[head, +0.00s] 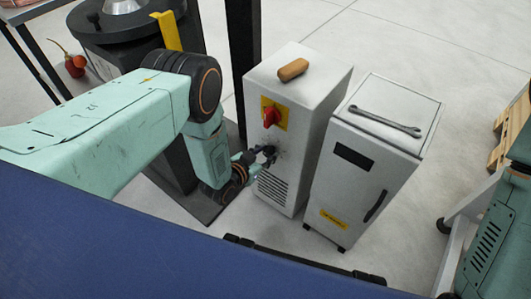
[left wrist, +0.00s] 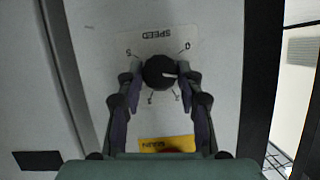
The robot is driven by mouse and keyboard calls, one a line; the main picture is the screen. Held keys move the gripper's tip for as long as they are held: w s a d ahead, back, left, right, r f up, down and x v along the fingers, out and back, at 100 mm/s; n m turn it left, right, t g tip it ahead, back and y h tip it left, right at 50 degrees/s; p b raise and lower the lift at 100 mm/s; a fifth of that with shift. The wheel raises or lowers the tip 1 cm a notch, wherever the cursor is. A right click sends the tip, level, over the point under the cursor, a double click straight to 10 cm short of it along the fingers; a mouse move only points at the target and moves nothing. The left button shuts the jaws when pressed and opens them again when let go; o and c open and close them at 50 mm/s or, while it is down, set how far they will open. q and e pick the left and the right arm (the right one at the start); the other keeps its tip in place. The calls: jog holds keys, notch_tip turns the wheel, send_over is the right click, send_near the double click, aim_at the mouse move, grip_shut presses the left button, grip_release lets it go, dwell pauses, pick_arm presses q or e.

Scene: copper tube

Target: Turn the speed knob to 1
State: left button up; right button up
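The speed knob (left wrist: 159,71) is round and black with a white pointer line. In the left wrist view the pointer faces right, between the upper-right mark and the lower-right mark of the dial. The SPEED label (left wrist: 156,33) appears upside down. My left gripper (left wrist: 160,76) has one finger on each side of the knob, its tips closed against the knob's sides. In the head view my left gripper (head: 262,155) is at the front of the grey-white cabinet (head: 291,168), below a red switch (head: 271,116); its fingers mostly hide the knob. My right gripper is out of view.
A second cabinet (head: 355,190) with a dark handle stands close on the right, with a wrench (head: 385,122) on top. A tan block (head: 293,70) lies on the first cabinet. A dark post (head: 243,55) stands close on the left. Open floor lies behind.

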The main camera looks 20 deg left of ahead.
pick_arm(q)
jog(key=o, duration=0.4)
jog(key=shift+c, duration=0.2)
jog(key=v, duration=1.2)
dwell(0.4)
